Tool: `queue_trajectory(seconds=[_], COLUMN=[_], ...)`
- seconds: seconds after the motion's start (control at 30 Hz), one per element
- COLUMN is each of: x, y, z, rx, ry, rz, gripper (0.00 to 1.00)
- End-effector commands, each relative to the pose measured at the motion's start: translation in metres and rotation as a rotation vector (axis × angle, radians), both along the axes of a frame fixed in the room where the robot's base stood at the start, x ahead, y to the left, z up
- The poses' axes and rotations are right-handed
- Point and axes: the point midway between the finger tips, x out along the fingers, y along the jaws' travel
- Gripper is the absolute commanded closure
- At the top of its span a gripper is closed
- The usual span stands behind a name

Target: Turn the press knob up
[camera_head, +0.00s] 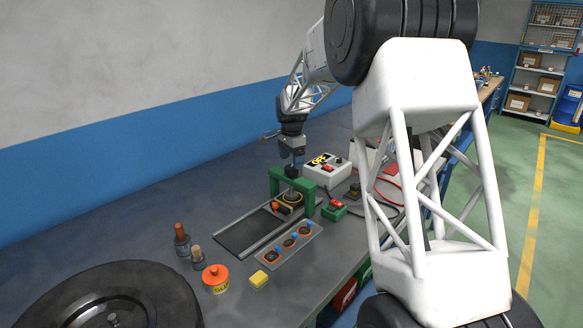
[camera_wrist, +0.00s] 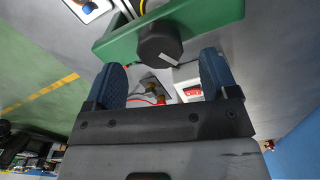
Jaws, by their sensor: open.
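The green press frame (camera_head: 275,182) stands on the workbench, over the end of a dark flat track. The black press knob (camera_wrist: 159,43) sits on top of the frame and has a white mark running at a slant. It shows small in the head view (camera_head: 291,171), just below my gripper. My gripper (camera_wrist: 162,70) is open and empty, with two blue fingers pointing down at the press. In the wrist view the knob lies between the finger lines, just past the fingertips. I cannot tell whether either finger touches it.
A grey control box (camera_head: 327,170) stands close behind the press, with a small green box with a red button (camera_head: 333,209) at right.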

Motion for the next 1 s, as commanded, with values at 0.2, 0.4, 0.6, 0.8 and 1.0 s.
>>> queue_trajectory(seconds=[0.2,0.4,0.6,0.8,1.0], x=[0.000,0.000,0.000,0.000,0.000], y=[0.000,0.000,0.000,0.000,0.000], z=[-0.024,-0.034,-0.035,-0.035,-0.035], rx=[0.000,0.000,0.000,0.000,0.000], ry=[0.001,-0.001,-0.001,0.000,0.000], rz=[0.000,0.000,0.000,0.000,0.000], gripper=[0.20,0.20,0.20,0.36,0.66])
